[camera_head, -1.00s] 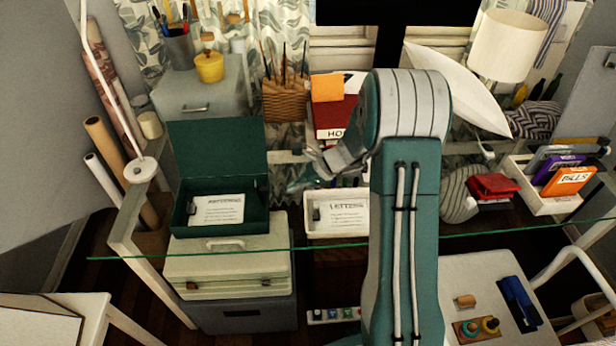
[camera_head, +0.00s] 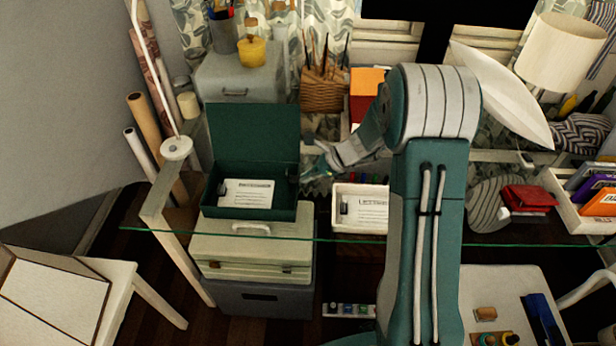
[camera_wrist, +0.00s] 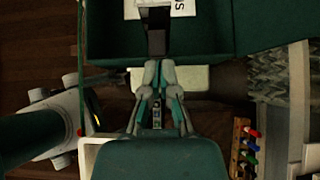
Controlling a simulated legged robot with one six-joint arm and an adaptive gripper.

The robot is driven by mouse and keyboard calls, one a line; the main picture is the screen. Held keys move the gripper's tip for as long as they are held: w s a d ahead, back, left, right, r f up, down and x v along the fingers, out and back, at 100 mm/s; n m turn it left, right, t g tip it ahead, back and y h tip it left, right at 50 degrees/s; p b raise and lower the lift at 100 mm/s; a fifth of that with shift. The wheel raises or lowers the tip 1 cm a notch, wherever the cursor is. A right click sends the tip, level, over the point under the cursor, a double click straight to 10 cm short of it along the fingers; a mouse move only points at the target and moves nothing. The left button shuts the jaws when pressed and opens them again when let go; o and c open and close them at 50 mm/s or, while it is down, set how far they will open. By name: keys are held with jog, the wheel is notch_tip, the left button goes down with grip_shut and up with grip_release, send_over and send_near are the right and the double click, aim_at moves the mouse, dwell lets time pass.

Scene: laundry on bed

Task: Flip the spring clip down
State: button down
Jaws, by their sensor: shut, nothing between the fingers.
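The open green box (camera_head: 248,212) stands on a pale case left of centre in the head view, lid raised behind it. It holds a white card (camera_head: 248,193) with a small dark clip (camera_head: 221,187) at the card's left. My gripper (camera_head: 310,172) is beside the box's right wall, with its fingers shut and empty. In the wrist view the green box (camera_wrist: 110,40) fills the top, and my gripper (camera_wrist: 159,66) points at a glossy black piece (camera_wrist: 155,30) just ahead, in front of the card. This may be the spring clip; contact cannot be told.
A white tray (camera_head: 376,228) with a LETTERS card and its own clip stands right of the green box. The glass edge (camera_head: 330,240) runs across the front. Marker pens (camera_wrist: 247,145) show lower right in the wrist view.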

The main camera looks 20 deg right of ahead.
aim_at(291, 177)
jog(key=shift+w+a+r+h, duration=0.15)
jog(key=shift+a+h, duration=0.1)
jog(key=shift+h, duration=0.25)
jog(key=shift+w+a+r+g+h, duration=0.1)
jog(key=shift+a+r+g+h, duration=0.2)
jog(key=shift+a+g+h, duration=0.45)
jog(key=h, duration=0.1)
jog(key=a+h, duration=0.1)
jog(key=h, duration=0.1)
jog(key=shift+w+a+r+g+h, duration=0.15)
jog(key=shift+w+a+g+h, duration=0.1)
jog(key=shift+w, duration=0.05)
jog(key=a+h, duration=0.1)
jog(key=a+g+h, duration=0.1)
jog(key=h, duration=0.1)
jog(key=shift+w, duration=0.3)
jog(key=h, duration=0.1)
jog(key=a+h, duration=0.1)
jog(key=f+g+h, duration=0.1)
jog(key=shift+w+a+h, duration=0.25)
jog(key=shift+h, duration=0.05)
jog(key=shift+d+r, duration=0.1)
jog(key=shift+r, duration=0.05)
jog(key=shift+r, duration=0.65)
